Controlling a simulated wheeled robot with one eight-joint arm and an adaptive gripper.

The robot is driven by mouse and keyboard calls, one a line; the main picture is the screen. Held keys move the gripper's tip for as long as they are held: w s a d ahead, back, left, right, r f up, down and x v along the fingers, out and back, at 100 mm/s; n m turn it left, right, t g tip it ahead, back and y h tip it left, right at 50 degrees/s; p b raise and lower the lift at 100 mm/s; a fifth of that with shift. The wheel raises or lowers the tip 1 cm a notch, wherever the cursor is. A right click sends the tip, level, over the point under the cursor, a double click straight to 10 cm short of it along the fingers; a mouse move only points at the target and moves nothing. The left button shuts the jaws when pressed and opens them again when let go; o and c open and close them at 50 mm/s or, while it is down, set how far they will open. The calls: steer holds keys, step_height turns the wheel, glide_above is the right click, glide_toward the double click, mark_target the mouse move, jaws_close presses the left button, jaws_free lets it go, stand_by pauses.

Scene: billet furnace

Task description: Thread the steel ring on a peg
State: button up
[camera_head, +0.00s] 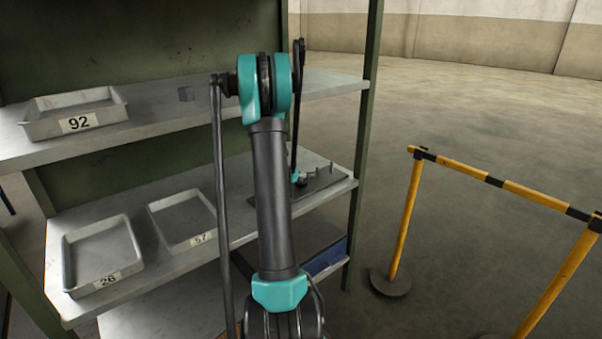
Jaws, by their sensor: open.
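A dark flat plate (322,182) with several short upright metal pegs (331,167) lies at the right end of the middle shelf. My arm stands in front of the shelves and hides the left part of the plate. A small teal and dark part, which looks like my wrist, shows past the arm's right edge, close to the pegs. My gripper's fingers are hidden behind the arm. I cannot make out the steel ring, and I cannot tell whether it is behind the arm.
Tray 26 (69,268) and tray 57 (171,246) are on the middle shelf. A green post (362,130) bounds the shelves at right. A yellow-black barrier (535,194) stands farther right.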

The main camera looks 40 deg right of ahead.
steer(key=v, duration=1.2)
steer(key=shift+r, duration=0.1)
stand_by(0.4)
steer(key=s+a+f+m+y, duration=0.2)
steer(key=s+a+m+y, duration=0.2)
steer(key=s+a+m, duration=0.3)
steer(key=s+a+f+m+g+y, duration=0.1)
steer(key=s+a+f+m+y, duration=0.2)
steer(key=s+a+m, duration=0.5)
steer(key=s+a+f+m+g+y, duration=0.1)
steer(key=s+a+f+m+y, duration=0.2)
steer(key=a, duration=1.5)
steer(key=s+m+y, duration=0.2)
steer(key=s+m, duration=0.3)
steer(key=shift+a, duration=0.15)
